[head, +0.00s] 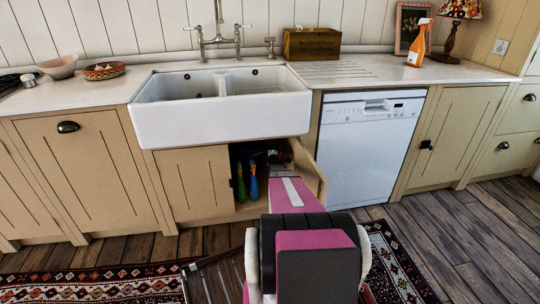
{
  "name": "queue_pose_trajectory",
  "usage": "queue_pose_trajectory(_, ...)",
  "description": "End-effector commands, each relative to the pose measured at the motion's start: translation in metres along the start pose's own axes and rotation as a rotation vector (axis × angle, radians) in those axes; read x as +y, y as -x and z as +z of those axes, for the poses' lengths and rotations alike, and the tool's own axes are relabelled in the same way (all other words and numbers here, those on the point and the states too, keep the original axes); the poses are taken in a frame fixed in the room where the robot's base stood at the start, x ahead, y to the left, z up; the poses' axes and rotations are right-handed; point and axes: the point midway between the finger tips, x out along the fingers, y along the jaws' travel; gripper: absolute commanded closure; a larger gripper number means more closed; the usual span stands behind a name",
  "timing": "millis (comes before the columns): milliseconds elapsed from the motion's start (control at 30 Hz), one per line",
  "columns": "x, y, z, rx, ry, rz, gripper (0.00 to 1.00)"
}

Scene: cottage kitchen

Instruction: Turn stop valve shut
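The cupboard under the sink stands open on its right side, and its inside (236,158) is dark. My arm reaches forward into this opening. My gripper (279,157) is at the arm's far end, small and dark in the shade, mostly hidden by my pink arm link. I cannot tell whether its fingers are apart or closed, or whether they touch anything. I cannot make out the stop valve; it may be hidden in the dark cupboard or behind my arm.
The open cupboard door (308,170) stands just right of my arm. A green item (240,183) and a blue item (254,182) stand inside, left of it. The white sink (222,120) overhangs the opening. A white dishwasher (366,150) is to the right. Patterned rugs (110,284) cover the floor.

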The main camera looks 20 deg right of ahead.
Motion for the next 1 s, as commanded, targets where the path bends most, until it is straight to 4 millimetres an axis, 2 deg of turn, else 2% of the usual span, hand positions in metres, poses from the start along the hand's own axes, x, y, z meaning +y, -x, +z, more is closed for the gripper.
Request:
queue_pose_trajectory(33,0.014,0.002,-0.001,0.001,0.001,0.006,0.57)
queue_pose_trajectory(100,0.025,0.005,-0.008,0.002,0.0,0.005,0.57)
queue_pose_trajectory(600,0.069,0.038,-0.093,0.002,0.0,0.003,0.57)
queue_pose_trajectory(800,0.078,0.044,-0.11,0.001,0.0,0.004,0.57)
queue_pose_trajectory(1000,0.08,0.045,-0.115,0.0,0.0,0.003,0.57)
